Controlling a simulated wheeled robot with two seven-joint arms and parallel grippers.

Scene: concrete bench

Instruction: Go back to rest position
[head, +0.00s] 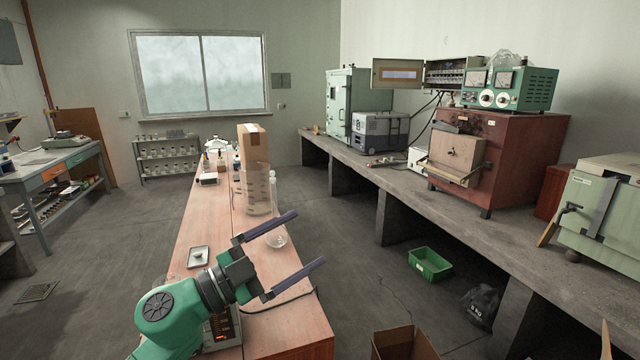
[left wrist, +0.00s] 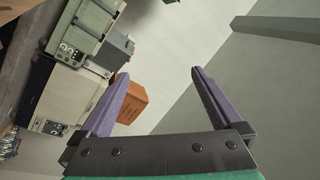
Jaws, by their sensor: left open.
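My left gripper (head: 296,252) reaches in from the lower left of the head view, above the near end of the wooden table. Its two purple-grey fingers are spread wide with nothing between them. The left wrist view also shows the open fingers (left wrist: 160,95), pointing out into the room with no object in their grasp. My right gripper is in neither view.
The wooden table (head: 203,230) holds a large clear cylinder (head: 257,190), a glass flask (head: 276,237), a small tray (head: 198,257) and a cardboard box. A concrete bench (head: 470,230) with machines runs along the right. A green crate (head: 430,264) is on the floor.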

